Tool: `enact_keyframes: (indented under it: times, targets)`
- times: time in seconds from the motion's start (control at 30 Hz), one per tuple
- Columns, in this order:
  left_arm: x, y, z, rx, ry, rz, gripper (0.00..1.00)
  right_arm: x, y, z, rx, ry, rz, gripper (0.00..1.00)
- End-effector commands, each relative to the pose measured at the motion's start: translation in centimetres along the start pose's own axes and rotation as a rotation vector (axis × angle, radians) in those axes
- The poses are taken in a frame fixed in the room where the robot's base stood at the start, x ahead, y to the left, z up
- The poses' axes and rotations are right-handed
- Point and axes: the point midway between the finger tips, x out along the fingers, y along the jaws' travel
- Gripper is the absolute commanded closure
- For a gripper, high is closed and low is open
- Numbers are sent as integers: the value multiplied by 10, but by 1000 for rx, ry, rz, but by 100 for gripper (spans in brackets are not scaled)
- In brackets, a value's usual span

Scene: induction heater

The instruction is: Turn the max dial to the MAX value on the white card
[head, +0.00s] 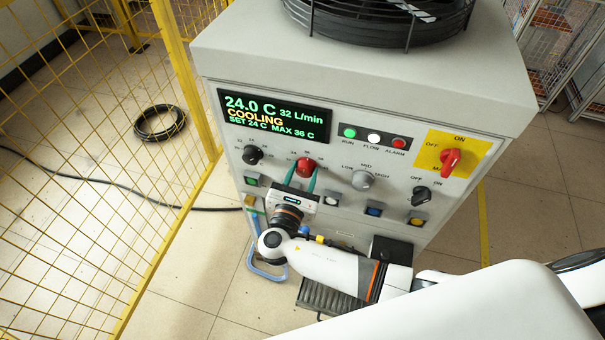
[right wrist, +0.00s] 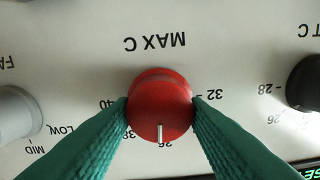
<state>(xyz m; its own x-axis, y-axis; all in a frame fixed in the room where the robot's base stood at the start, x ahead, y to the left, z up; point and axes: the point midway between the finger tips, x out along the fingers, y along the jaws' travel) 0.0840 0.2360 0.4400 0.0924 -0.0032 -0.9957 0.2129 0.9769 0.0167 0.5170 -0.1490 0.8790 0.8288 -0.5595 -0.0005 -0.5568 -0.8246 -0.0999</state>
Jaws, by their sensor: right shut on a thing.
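The red max dial (head: 306,166) is on the heater's front panel, below the display (head: 275,117), which reads 24.0 C, COOLING, SET 24 C, MAX 36 C. In the right wrist view the red dial (right wrist: 160,96) appears upside down under the label MAX C. Its white pointer line is at the 36 mark, partly hidden, between 40 and 32. My right gripper (head: 304,178) has its green fingers shut on the dial, one on each side. I cannot make out a white card in either view. My left gripper is not in view.
A black dial (head: 252,154) is left of the red one, a grey dial (head: 362,180) right. A red switch (head: 450,160) sits on a yellow plate further right. Lit buttons line the row below. A yellow mesh fence (head: 90,150) stands left; a coiled black cable (head: 160,122) lies behind it.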

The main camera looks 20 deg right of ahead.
Motion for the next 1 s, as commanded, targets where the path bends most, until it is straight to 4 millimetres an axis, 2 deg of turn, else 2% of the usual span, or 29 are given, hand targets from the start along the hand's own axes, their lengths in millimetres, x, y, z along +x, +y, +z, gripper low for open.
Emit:
enact_keyframes:
  times: [0.57, 1.0]
  targets:
    - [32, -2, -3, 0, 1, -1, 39, -1, 3, 5, 515, -2, 2, 81]
    - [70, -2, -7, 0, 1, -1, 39, -1, 4, 7, 934, 0, 2, 81]
